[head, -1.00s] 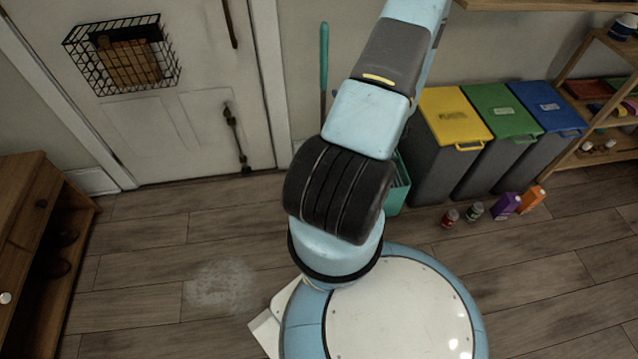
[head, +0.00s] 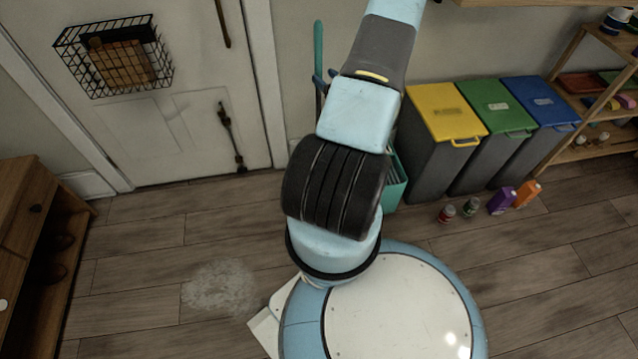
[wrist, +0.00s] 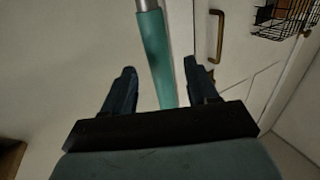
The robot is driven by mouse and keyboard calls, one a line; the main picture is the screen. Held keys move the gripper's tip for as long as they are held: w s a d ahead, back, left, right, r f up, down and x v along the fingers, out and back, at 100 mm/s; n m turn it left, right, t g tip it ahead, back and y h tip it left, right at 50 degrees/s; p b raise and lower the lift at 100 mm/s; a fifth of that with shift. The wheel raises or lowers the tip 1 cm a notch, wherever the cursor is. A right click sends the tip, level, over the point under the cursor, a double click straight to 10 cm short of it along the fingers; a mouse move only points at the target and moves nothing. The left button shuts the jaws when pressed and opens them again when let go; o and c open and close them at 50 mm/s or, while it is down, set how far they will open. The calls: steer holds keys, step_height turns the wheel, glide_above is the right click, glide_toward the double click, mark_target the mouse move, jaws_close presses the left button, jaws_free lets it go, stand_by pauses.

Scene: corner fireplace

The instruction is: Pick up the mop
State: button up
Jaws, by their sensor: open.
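The mop's teal handle (head: 318,48) stands upright by the wall, just right of the door, in the head view. Its lower part is hidden behind my arm. In the wrist view the teal grip (wrist: 154,45) runs between my two fingers, with a grey metal pole above it. My gripper (wrist: 159,66) is open, with a finger on each side of the handle and visible gaps on both sides. In the head view, part of the gripper shows in dark blue at the handle. A teal bucket (head: 394,187) is partly hidden behind my arm; the mop head is not visible.
Yellow-, green- and blue-lidded bins (head: 445,110) stand right of the bucket, with small bottles and cartons (head: 502,200) on the floor before them. A white door (head: 175,130) with a wire basket (head: 115,55) is left. A wooden cabinet (head: 30,225) stands at far left.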

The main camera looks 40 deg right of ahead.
mark_target(321, 74)
steer(key=w, duration=0.4)
steer(key=shift+w+d, duration=0.25)
steer(key=shift+d, duration=0.05)
jaws_close()
stand_by(0.3)
